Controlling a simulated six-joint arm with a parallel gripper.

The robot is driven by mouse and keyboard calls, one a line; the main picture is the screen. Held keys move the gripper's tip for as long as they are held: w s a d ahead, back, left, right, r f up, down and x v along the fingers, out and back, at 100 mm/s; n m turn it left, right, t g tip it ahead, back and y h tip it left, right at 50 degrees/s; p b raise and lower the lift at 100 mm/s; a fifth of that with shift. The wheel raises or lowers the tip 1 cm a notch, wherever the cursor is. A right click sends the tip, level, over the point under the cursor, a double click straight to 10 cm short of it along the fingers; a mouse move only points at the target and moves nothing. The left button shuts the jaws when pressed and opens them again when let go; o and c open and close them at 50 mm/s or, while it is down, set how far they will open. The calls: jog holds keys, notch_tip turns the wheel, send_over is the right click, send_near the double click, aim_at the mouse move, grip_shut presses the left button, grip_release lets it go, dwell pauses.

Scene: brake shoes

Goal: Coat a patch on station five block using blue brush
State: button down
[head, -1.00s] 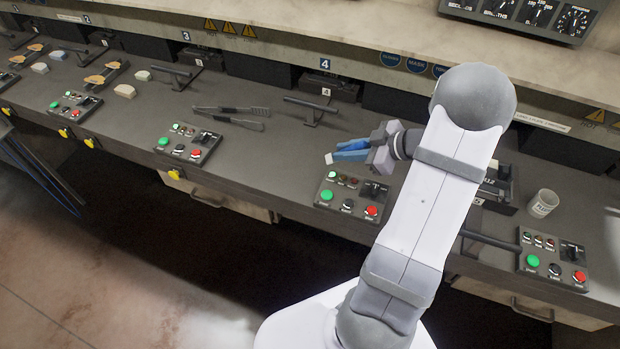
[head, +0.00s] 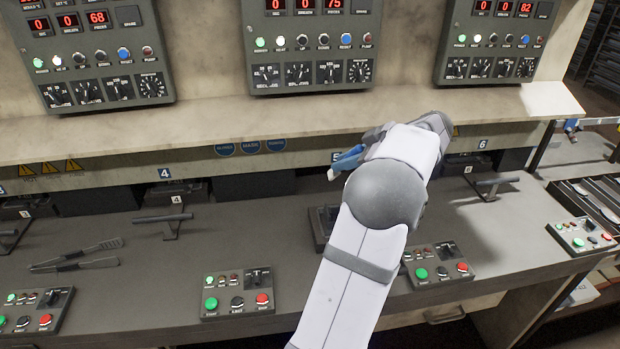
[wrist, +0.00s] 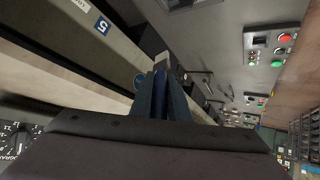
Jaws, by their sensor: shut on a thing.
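My gripper (head: 368,148) is shut on the blue brush (head: 347,160), raised above the bench in front of the back ledge. The brush points left in the head view, with a pale tip. In the wrist view the blue brush (wrist: 158,92) runs away from the jaws, its pale tip (wrist: 162,60) clear of the bench. The station five sign shows in the wrist view (wrist: 101,26); in the head view it is mostly covered. A dark block (head: 321,224) at station five shows only at its left edge, as my arm hides the rest.
Tongs (head: 78,257) lie on the bench at left. A handled press (head: 163,224) stands at station four and another (head: 490,186) at station six. Button panels (head: 238,292) line the front edge. Control boxes (head: 316,45) hang above the ledge (head: 200,135).

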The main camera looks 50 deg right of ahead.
jog(key=shift+m+h, duration=0.3)
jog(key=shift+h, duration=0.1)
jog(key=f+b, duration=0.1)
jog(key=b, duration=0.1)
jog(key=s+d+f+b, duration=0.1)
jog(key=b, duration=0.1)
jog(key=s+f+b, duration=0.1)
jog(key=b, duration=0.1)
jog(key=shift+s+d+f, duration=0.1)
jog(key=shift+d+f, duration=0.15)
jog(key=shift+f, duration=0.15)
jog(key=shift+r, duration=0.15)
jog(key=r+p, duration=0.1)
jog(key=p, duration=0.4)
jog(key=shift+r+p, duration=0.1)
jog(key=shift+p, duration=0.3)
jog(key=shift+p, duration=0.45)
jog(key=shift+p, duration=0.45)
jog(key=shift+f, duration=0.25)
